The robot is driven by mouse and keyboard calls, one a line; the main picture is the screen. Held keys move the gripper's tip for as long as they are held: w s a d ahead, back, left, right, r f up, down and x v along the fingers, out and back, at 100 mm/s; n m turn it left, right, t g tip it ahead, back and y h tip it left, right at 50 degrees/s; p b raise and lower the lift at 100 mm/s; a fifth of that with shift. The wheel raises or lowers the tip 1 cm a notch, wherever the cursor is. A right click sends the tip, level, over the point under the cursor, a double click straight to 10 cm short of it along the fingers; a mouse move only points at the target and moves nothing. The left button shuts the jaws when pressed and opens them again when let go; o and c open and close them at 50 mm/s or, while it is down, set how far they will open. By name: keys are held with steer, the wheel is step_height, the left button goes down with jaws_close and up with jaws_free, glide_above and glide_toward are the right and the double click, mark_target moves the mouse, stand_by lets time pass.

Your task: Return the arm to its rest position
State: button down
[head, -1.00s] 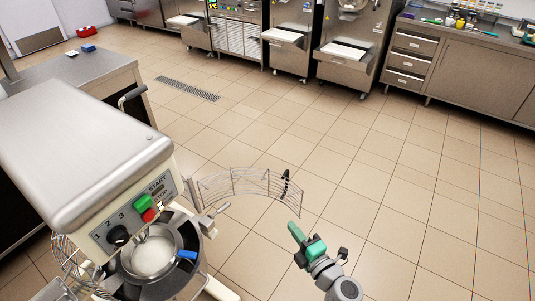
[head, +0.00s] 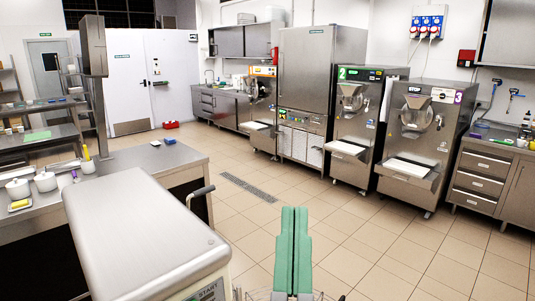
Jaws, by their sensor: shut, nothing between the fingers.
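My gripper (head: 292,250) shows at the bottom centre of the head view. Its two green fingers point up and lie side by side, shut with nothing between them. It is held in front of the open tiled floor, to the right of the mixer (head: 145,235). The rest of my arm is below the frame. I see no contact between the gripper and anything else.
The mixer's wire guard is partly visible at the bottom edge. A steel table (head: 175,160) stands at the left. Batch freezers (head: 358,125) and (head: 425,140) line the back right, beside a drawer cabinet (head: 485,175). The floor (head: 320,225) between is clear.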

steer(key=s+a+r+y, duration=0.2)
steer(key=s+a+y, duration=0.1)
steer(key=s, duration=0.1)
step_height(320, 180, up, 28)
steer(key=p, duration=2.8)
steer(key=shift+w+d, duration=0.2)
steer(key=shift+w, duration=0.05)
